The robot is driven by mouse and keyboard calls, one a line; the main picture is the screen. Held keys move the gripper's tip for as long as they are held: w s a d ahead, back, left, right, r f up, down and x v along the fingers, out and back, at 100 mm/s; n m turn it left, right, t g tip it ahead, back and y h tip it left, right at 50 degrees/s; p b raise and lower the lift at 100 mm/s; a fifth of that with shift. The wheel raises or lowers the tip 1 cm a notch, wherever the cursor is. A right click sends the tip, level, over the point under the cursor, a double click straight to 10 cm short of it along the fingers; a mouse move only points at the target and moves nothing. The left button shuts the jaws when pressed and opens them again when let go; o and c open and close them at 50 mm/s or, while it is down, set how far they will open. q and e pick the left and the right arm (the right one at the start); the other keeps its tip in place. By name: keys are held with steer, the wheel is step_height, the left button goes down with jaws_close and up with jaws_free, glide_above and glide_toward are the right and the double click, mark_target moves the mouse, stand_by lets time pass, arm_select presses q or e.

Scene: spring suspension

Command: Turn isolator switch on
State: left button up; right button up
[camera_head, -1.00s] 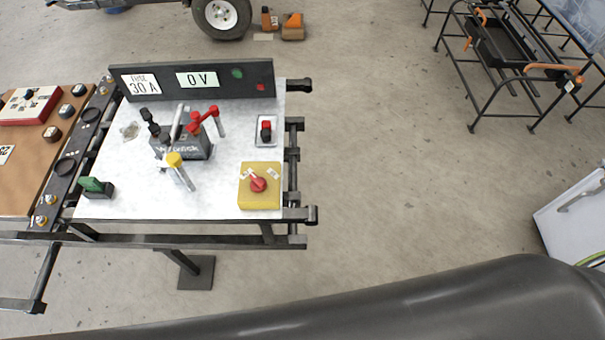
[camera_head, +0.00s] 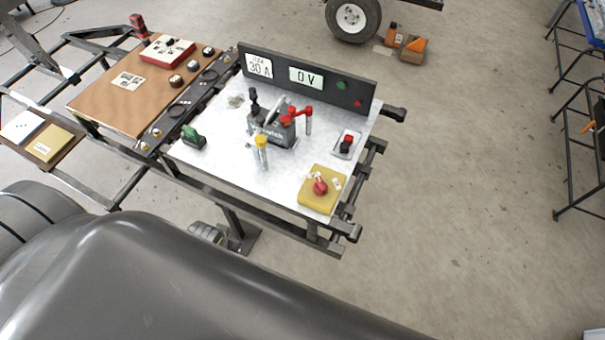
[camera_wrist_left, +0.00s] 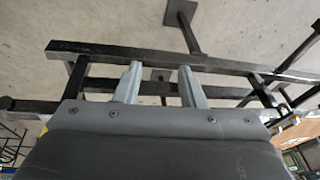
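The likely isolator switch is a yellow box (camera_head: 313,197) with a red rotary knob (camera_head: 320,187) on top, at the front right corner of the white panel. It lies flat and no gripper is near it in the head view. My left gripper (camera_wrist_left: 162,82) shows in the left wrist view, its two grey fingers apart with nothing between them. It faces black frame bars above the concrete floor; the yellow box cannot be made out there. My right gripper is in no view.
The white panel (camera_head: 215,165) also carries a grey battery-like block (camera_head: 270,128) with red and black fittings, a yellow-capped part (camera_head: 261,150), a green switch (camera_head: 192,137) and a red-black switch (camera_head: 347,144). A display (camera_head: 306,78) reads 0 V.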

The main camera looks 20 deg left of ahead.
arm_select(q)
step_height(320, 180, up, 9)
steer(key=w+d+p, duration=0.1)
steer(key=w+p, duration=0.1)
steer(key=w, duration=0.1)
step_height(320, 180, up, 11)
steer(key=n+g+h, duration=0.2)
steer(key=n+g, duration=0.1)
steer(key=n, duration=0.5)
glide_above(321, 183)
step_height(321, 183, down, 17)
steer(key=shift+f+b, duration=0.1)
steer(key=shift+b, duration=0.4)
jaws_close()
